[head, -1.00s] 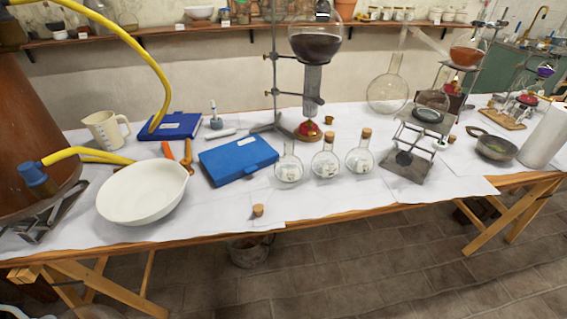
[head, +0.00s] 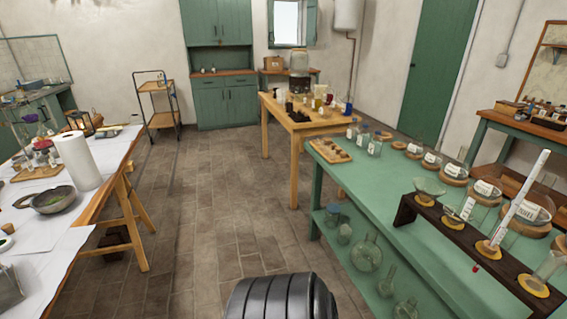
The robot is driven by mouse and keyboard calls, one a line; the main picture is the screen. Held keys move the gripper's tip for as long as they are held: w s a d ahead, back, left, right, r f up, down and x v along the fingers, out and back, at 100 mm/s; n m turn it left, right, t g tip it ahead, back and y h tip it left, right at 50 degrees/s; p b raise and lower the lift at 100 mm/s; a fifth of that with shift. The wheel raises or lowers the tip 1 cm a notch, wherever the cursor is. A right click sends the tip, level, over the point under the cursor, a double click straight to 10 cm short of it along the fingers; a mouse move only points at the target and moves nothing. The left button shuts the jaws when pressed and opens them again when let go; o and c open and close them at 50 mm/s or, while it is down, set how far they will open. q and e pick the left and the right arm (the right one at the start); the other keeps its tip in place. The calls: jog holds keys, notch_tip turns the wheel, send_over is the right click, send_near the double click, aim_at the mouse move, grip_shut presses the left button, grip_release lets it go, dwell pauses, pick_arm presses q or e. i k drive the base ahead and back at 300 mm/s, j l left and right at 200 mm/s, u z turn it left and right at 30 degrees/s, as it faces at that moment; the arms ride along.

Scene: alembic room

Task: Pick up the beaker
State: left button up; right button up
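I cannot single out a beaker with certainty in the head view. Clear glass vessels stand on the green table (head: 400,196) at the right, among them a small glass jar (head: 374,146) near its far end. A glass funnel-like vessel (head: 428,187) sits in a dark wooden rack (head: 455,228) on the same table. More glassware, including a round flask (head: 367,254), is on the shelf below. Neither of my grippers is in view.
A wooden table (head: 285,118) with small bottles stands ahead. A trolley (head: 157,100) is behind. Open tiled floor (head: 210,200) lies between.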

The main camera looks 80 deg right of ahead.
aim_at(504, 234)
jog(key=z, duration=4.45)
jog(key=j+z, duration=0.15)
jog(key=k+j+z, duration=0.1)
jog(key=j, duration=0.25)
